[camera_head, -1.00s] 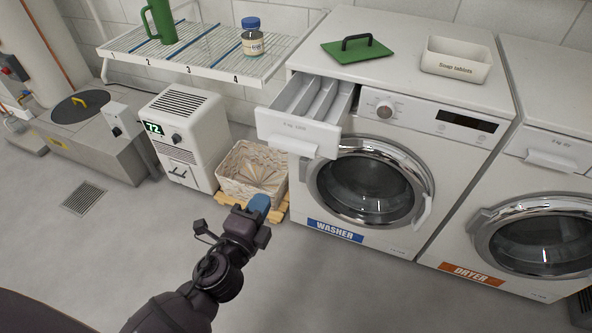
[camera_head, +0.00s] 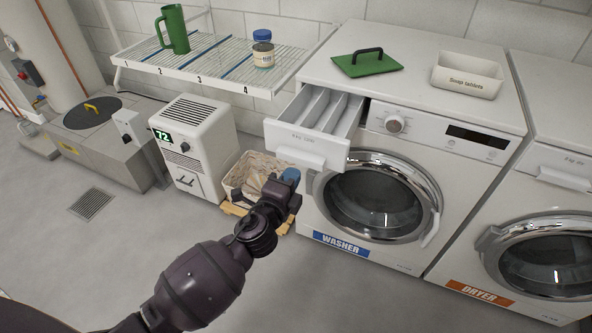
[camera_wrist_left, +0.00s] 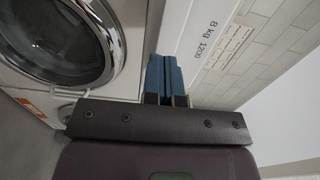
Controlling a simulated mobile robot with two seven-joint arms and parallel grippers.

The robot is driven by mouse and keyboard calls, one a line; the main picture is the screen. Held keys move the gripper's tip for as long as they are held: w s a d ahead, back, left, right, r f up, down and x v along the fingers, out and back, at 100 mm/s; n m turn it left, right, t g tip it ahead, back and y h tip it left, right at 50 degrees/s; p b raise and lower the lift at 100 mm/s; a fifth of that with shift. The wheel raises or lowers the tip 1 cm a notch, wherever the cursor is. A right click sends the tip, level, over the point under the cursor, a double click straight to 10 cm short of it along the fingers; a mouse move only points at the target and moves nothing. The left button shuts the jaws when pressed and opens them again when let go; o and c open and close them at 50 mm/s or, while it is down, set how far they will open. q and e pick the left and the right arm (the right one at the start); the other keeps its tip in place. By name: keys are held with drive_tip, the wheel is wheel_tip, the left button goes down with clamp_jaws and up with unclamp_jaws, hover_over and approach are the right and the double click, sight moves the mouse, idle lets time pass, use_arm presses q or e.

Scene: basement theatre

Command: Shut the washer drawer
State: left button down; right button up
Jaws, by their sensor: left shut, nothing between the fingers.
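The washer (camera_head: 455,205) stands at centre right with its round glass door shut. Its detergent drawer (camera_head: 295,143) is pulled out at the upper left of the front, and its empty compartments show from above. My left gripper (camera_head: 290,177) is shut and empty, just in front of and a little below the drawer front in the head view. In the left wrist view the blue fingertips (camera_wrist_left: 165,75) are together beside the white drawer front (camera_wrist_left: 200,32), marked "8 kg 1200". I cannot tell whether they touch it. My right gripper is not in view.
A wire shelf (camera_head: 215,62) holds a green jug and a jar. A basket (camera_head: 240,172) stands behind my gripper. The dryer (camera_head: 545,205) is at right.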

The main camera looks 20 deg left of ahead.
sight(324, 121)
use_arm(q)
drive_tip(key=shift+w, duration=1.15)
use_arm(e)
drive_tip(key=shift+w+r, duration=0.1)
use_arm(q)
drive_tip(key=shift+w, duration=0.1)
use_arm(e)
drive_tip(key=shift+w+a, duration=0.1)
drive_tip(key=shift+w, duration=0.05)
use_arm(q)
drive_tip(key=w+b, duration=0.1)
drive_tip(key=w, duration=0.5)
drive_tip(key=w+b, duration=0.1)
drive_tip(key=w, duration=0.5)
drive_tip(key=w+b, duration=0.1)
drive_tip(key=w, duration=0.5)
drive_tip(key=shift+d+f, duration=0.25)
drive_tip(key=shift+d, duration=0.1)
drive_tip(key=shift+w+r+b, duration=0.1)
drive_tip(key=shift+w+b, duration=0.3)
drive_tip(key=shift+w, duration=0.35)
drive_tip(key=shift+w+r, duration=0.2)
drive_tip(key=shift+r, duration=0.25)
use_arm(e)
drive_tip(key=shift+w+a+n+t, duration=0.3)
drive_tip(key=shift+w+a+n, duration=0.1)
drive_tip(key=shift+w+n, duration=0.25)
